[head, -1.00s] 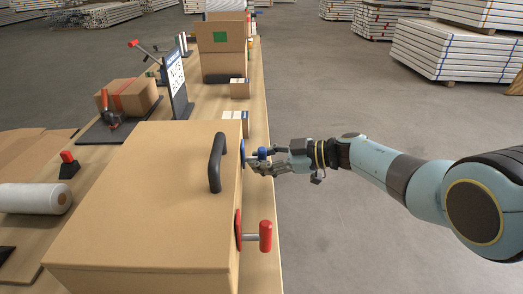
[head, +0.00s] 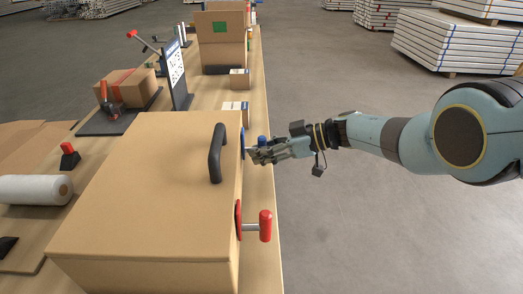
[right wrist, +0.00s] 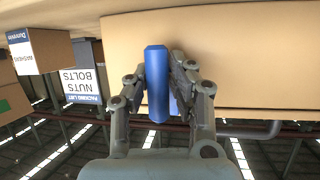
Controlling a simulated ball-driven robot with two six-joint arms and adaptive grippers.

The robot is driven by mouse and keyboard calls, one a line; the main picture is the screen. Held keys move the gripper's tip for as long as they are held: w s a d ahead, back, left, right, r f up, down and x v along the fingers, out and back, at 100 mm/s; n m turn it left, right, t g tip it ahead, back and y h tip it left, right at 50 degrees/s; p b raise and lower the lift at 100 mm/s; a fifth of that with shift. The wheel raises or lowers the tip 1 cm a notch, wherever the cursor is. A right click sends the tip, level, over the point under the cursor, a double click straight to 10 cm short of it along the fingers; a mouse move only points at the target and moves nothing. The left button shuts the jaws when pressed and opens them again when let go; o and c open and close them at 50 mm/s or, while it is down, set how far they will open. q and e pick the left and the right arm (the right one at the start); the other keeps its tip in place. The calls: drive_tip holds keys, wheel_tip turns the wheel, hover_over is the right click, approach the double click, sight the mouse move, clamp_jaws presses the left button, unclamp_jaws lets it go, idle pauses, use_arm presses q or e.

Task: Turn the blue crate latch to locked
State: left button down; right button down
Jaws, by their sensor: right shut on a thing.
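The large tan crate (head: 140,190) stands on the workbench with a black handle (head: 216,153) on top. The blue latch (head: 262,141) is on its right side, mostly covered by my right gripper (head: 256,155). In the right wrist view the blue latch grip (right wrist: 156,85) lies between the two fingers of my right gripper (right wrist: 160,82), which is shut on it. A second latch with a red grip (head: 265,226) sticks out from the same side, nearer the camera. My left gripper is not in view.
Small cartons (head: 239,79) stand on the bench behind the crate. A white roll (head: 36,189), a toggle clamp (head: 107,97) and a sign board (head: 176,78) are to the left. The floor right of the bench is clear near my arm.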

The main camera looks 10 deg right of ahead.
drive_tip(key=shift+w+d+r, duration=0.15)
drive_tip(key=shift+w+r, duration=0.15)
drive_tip(key=c, duration=1.6)
unclamp_jaws()
drive_tip(key=o, duration=0.4)
drive_tip(key=shift+f, duration=0.2)
drive_tip(key=shift+o, duration=0.2)
drive_tip(key=shift+s, duration=0.1)
drive_tip(key=shift+s+d+r, duration=0.1)
drive_tip(key=shift+s+d, duration=0.15)
drive_tip(key=shift+d, duration=0.35)
drive_tip(key=v, duration=1)
drive_tip(key=shift+d+r, duration=0.25)
drive_tip(key=shift+s+f, duration=0.1)
drive_tip(key=shift+s, duration=0.05)
